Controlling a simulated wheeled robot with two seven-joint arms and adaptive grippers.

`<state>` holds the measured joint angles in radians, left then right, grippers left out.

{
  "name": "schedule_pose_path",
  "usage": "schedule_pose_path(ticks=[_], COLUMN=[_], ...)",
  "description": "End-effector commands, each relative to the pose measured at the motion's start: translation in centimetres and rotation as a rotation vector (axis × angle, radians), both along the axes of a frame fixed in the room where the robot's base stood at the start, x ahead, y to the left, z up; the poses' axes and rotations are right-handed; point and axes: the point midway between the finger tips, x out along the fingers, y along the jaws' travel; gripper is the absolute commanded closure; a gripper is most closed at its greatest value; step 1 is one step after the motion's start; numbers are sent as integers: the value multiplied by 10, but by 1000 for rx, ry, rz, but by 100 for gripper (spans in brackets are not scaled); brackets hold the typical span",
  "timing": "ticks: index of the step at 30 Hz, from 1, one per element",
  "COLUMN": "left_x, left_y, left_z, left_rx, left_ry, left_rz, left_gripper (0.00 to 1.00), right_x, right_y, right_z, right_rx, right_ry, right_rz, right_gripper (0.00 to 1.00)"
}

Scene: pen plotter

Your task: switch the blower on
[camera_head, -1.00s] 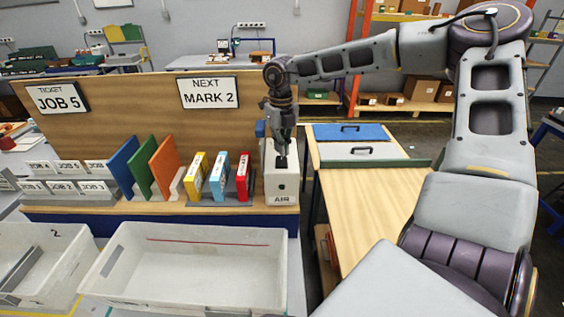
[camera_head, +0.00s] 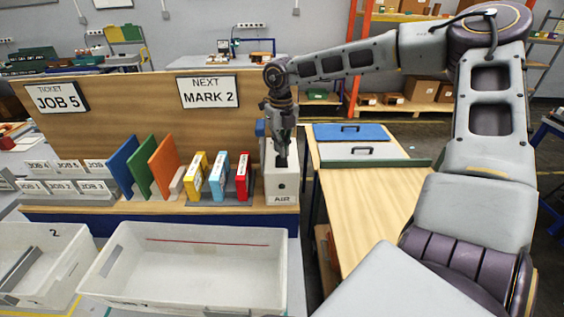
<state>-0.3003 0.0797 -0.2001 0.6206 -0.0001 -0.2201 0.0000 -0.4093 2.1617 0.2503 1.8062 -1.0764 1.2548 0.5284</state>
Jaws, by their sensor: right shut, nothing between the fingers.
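The blower is a pale box marked AIR (camera_head: 281,186) at the right end of the wooden shelf. A small dark round spot shows on its front face. My right gripper (camera_head: 282,160) points down at the top of the box, shut and empty. Its dark fingertips overlap the upper part of the box, and I cannot tell whether they touch it. The switch itself is hidden or too small to make out. My left gripper is not in view.
Yellow, blue and red boxes (camera_head: 243,177) stand in a rack just left of the blower. A white bin (camera_head: 188,293) lies in front. A board with signs (camera_head: 140,105) stands behind.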

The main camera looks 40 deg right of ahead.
Motion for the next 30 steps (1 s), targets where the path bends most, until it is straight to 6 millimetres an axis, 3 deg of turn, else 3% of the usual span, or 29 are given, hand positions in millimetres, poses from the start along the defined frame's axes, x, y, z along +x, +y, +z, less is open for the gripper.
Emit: schedule_pose_path(ticks=[30], left_x=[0], left_y=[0], left_z=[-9], left_rx=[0], left_ry=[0], left_rz=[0], left_gripper=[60], right_x=[0], right_y=[0], right_z=[-9], right_rx=[0], right_ry=[0], right_rz=[0], right_gripper=[100])
